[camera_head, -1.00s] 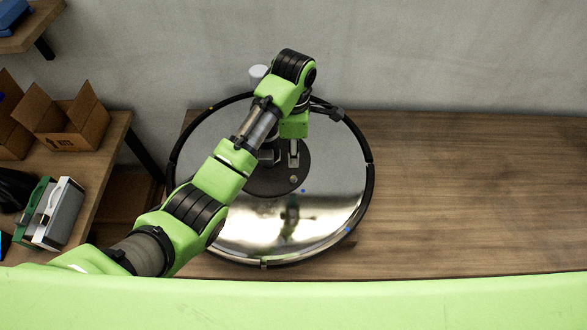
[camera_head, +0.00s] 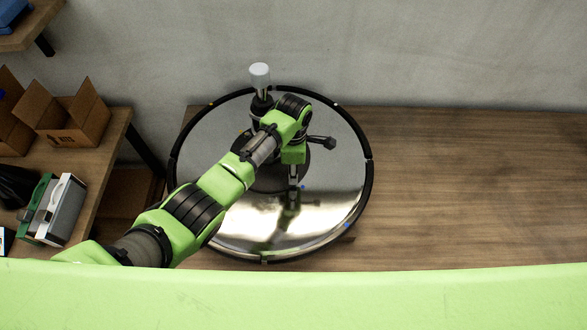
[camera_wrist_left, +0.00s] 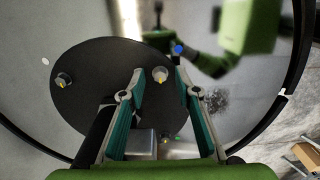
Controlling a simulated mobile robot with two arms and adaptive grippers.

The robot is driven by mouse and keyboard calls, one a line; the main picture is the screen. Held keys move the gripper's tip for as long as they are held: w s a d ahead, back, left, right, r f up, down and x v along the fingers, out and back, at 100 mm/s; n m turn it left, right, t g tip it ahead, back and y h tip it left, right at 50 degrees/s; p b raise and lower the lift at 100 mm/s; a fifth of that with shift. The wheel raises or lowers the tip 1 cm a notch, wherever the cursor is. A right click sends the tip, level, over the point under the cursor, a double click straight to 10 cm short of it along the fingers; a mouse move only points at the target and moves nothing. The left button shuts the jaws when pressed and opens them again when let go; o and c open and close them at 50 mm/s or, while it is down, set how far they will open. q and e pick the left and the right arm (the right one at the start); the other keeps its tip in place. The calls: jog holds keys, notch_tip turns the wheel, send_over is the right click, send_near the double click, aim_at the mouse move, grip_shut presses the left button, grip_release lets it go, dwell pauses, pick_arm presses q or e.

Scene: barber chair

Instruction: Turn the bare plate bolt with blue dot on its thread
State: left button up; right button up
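A black round plate (camera_wrist_left: 110,120) sits on a large mirror-like disc (camera_head: 335,190) on the bench. In the left wrist view, a small bolt (camera_wrist_left: 160,75) with a yellowish mark shows between my fingertips. Another bolt (camera_wrist_left: 62,80), also marked yellow, stands at the plate's left. A blue dot (camera_wrist_left: 178,48) lies just past the plate's edge, on or reflected in the disc. My left gripper (camera_wrist_left: 159,72) is open, with a finger on each side of the nearer bolt. Whether they touch it cannot be told. In the head view my arm hides much of the plate. My right gripper is not in view.
A black-rimmed edge rings the disc. The bench (camera_head: 470,190) to the right is clear. Cardboard boxes (camera_head: 75,120) stand on the left shelf.

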pick_arm(q)
grip_shut()
jog(key=shift+r+m, duration=0.1)
jog(key=shift+m, duration=0.2)
